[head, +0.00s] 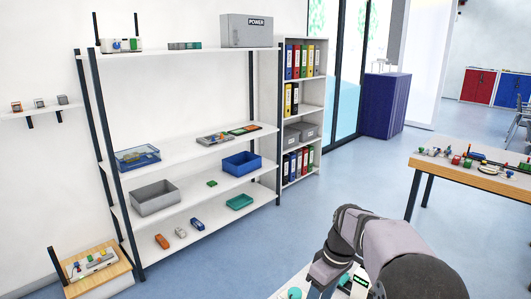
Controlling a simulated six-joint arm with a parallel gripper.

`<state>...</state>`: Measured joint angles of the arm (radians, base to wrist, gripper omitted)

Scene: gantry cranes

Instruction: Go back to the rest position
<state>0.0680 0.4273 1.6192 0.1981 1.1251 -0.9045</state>
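My arm, grey and black, rises from the bottom right, bends at a dark joint and points down. My gripper (318,288) is at its lower end, at the bottom edge of the head view, over a pale work surface (284,288). It is small and partly cut off, so I cannot see its fingers clearly or whether it holds anything. Teal and green parts lie on the surface beside it.
A white shelf unit (190,152) with bins and small parts stands at the left, a binder bookcase (309,90) beside it. A wooden table (476,178) with small parts is at the right. A low wooden stand (98,283) is at the bottom left. Blue floor between is clear.

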